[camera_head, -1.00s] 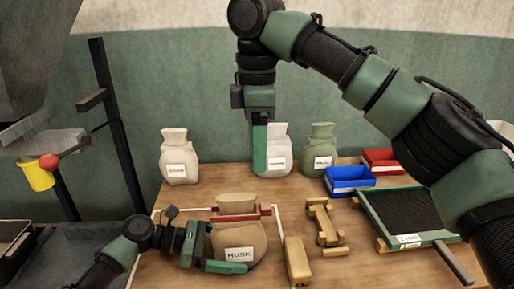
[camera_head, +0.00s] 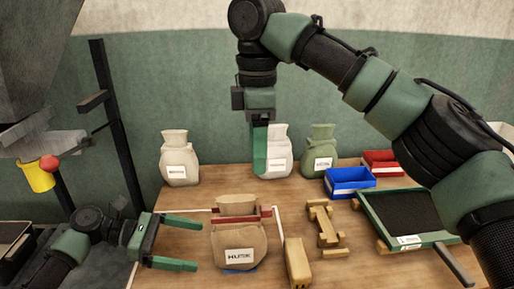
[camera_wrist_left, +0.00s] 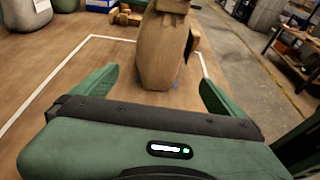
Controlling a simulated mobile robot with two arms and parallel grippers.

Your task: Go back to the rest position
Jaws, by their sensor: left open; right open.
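My left gripper (camera_head: 180,243) is open and empty, to the left of the brown sack labelled HUSK (camera_head: 238,244). Its fingers point right toward the sack, with a gap between. In the left wrist view the open fingers (camera_wrist_left: 158,95) show in front, and the brown sack (camera_wrist_left: 163,45) stands ahead of them, apart from them. My right gripper (camera_head: 261,150) hangs down at the back of the table, in front of a white sack (camera_head: 280,155). Its fingers are seen edge-on.
The wooden table (camera_head: 190,265) also bears a cream sack (camera_head: 179,160), a green sack (camera_head: 320,153), blue (camera_head: 349,181) and red (camera_head: 383,161) bins, wooden pieces (camera_head: 325,225) and a green-framed screen (camera_head: 403,212). A dark post (camera_head: 118,130) and a yellow cup (camera_head: 38,176) stand left.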

